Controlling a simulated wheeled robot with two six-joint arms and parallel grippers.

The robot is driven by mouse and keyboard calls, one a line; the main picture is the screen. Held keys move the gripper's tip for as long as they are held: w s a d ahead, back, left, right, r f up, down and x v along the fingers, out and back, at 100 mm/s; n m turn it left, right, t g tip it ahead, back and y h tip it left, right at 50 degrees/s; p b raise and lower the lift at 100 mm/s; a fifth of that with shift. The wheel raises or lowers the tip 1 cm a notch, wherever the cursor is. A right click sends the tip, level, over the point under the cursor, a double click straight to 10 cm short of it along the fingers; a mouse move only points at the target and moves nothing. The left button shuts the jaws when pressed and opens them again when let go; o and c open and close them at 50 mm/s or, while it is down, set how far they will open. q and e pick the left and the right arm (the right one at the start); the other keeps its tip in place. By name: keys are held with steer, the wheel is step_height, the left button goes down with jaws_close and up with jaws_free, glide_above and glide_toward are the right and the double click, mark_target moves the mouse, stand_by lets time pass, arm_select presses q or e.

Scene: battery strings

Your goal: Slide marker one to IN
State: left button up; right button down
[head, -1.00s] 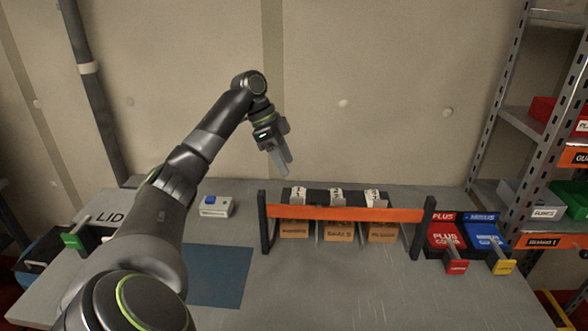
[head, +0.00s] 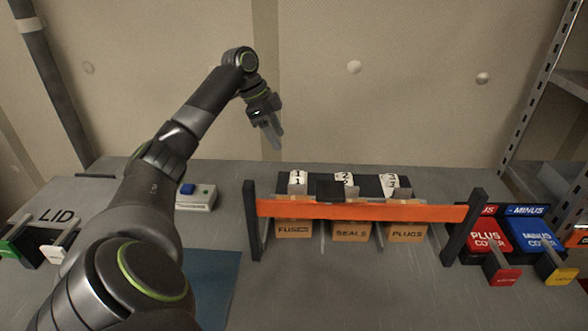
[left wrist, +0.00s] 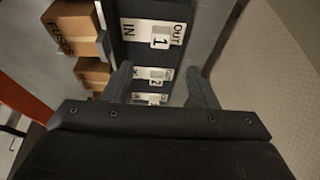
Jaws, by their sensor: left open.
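Marker one (head: 297,182) is the leftmost of three white markers on a dark board behind an orange rail. In the left wrist view, its white plate (left wrist: 150,31) reads IN on the left and OUT on the right, with a tile numbered 1 (left wrist: 160,42) between, nearer OUT. My left gripper (head: 274,138) is open and empty, pointing down above and behind the marker row. In the left wrist view its fingers (left wrist: 160,85) are apart over the row, and the second marker (left wrist: 154,78) shows between them. My right gripper is not in view.
The orange rail (head: 360,210) on dark posts crosses in front of the markers. Boxes for fuses (head: 294,229), seals (head: 350,231) and plugs (head: 406,233) sit below it. Red (head: 486,236) and blue (head: 538,238) covers stand at right. A small grey device (head: 196,198) stands left.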

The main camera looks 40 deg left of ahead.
mark_target(296, 173)
arm_select(q)
steer(key=p+x, duration=0.1)
steer(key=x, duration=1.1)
steer(key=shift+w+f, duration=0.15)
steer(key=shift+f, duration=0.1)
jaws_close()
